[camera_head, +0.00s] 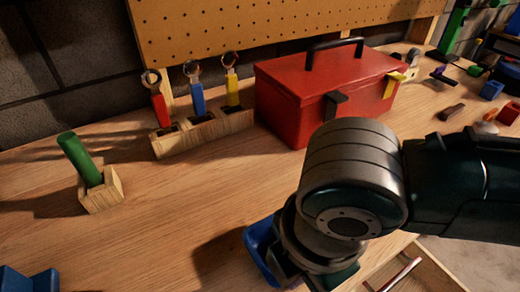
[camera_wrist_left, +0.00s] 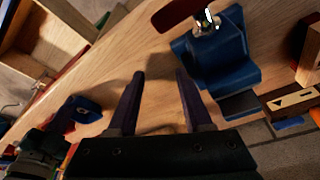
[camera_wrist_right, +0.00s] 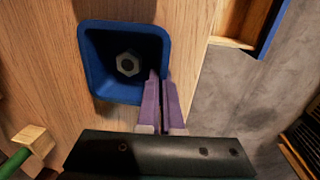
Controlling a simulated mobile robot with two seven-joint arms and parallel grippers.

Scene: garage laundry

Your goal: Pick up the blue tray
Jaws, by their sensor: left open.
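The blue tray (camera_wrist_right: 88,62) is a small square bin with a hex nut (camera_wrist_right: 128,64) inside, seen from above in the right wrist view. My right gripper (camera_wrist_right: 163,80) has its purple fingers close together at the tray's right wall, seemingly pinching the rim. In the head view the tray (camera_head: 258,246) shows partly behind my right wrist, which hides the fingers. Whether the tray touches the bench is unclear. My left gripper (camera_wrist_left: 161,78) is open and empty in the left wrist view, with a blue vise-like object (camera_wrist_left: 222,62) beyond it. It is outside the head view.
A red toolbox (camera_head: 305,95) stands at the back of the wooden bench. A wooden rack (camera_head: 205,131) holds tools with red, blue and yellow handles. A green-handled piece (camera_head: 82,158) stands in a wood block (camera_head: 100,192). An open drawer (camera_head: 425,275) lies at lower right.

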